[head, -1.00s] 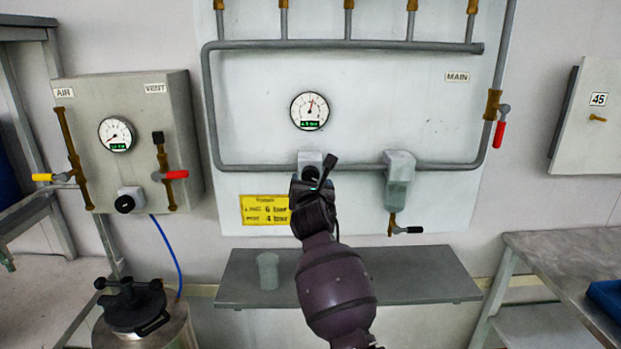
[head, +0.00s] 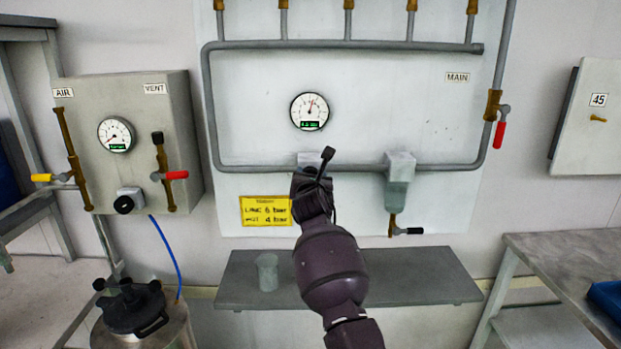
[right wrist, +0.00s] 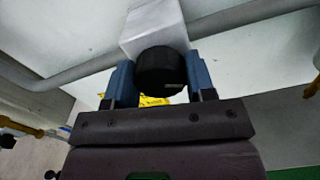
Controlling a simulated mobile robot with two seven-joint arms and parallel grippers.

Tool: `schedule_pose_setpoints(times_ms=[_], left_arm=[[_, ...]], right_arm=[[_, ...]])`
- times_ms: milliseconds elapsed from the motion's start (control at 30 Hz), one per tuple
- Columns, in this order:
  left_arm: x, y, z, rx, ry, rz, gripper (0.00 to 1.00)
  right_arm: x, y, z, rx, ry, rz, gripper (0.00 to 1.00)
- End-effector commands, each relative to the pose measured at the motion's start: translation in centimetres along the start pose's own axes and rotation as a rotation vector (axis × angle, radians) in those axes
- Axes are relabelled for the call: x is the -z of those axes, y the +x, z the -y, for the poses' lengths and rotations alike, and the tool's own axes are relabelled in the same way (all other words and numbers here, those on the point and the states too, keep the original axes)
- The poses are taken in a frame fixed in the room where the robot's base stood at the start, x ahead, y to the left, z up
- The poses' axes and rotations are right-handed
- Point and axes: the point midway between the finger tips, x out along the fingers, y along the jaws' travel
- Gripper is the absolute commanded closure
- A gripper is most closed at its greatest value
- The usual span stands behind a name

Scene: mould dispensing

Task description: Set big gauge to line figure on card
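The big gauge (head: 310,111) is on the white wall panel, its needle pointing up and slightly right. Its green digital readout is too small to read surely. The yellow card (head: 266,211) below it reads line 6 bar, with a second line of 4 bar. My right gripper (right wrist: 162,80) is at the grey regulator (right wrist: 153,25) under the gauge. Its blue fingers sit on both sides of the black knob (right wrist: 161,72) and appear closed on it. In the head view my right gripper (head: 312,184) hides the knob. My left gripper is not in view.
A grey box at left carries a small gauge (head: 116,134), a black knob (head: 124,204) and valves. A filter bowl (head: 398,185) hangs right of my gripper. A shelf (head: 400,275) with a cup (head: 267,272) lies below. A lidded pot (head: 140,325) stands lower left.

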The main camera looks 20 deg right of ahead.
Motion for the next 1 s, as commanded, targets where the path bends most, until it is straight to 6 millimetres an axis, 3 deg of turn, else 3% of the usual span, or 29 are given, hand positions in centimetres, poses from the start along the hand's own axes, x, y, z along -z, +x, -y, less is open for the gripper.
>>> schedule_pose_setpoints(times_ms=[33, 133, 367, 800, 1000], left_arm=[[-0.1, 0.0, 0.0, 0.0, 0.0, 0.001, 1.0], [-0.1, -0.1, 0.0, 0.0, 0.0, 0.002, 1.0], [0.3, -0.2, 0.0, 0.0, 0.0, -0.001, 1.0], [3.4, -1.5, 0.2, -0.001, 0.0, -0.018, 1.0], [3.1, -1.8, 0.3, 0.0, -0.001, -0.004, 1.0]], right_arm=[[0.0, 0.0, 0.0, 0.0, 0.0, 0.0, 0.6], [0.0, 0.0, 0.0, 0.0, 0.0, 0.0, 0.74], [-0.1, 0.0, 0.1, 0.001, 0.007, -0.001, 0.74], [-0.1, 0.0, 0.1, 0.0, 0.132, -0.002, 0.74], [0.0, 0.0, 0.1, 0.001, 0.229, -0.002, 0.74]])
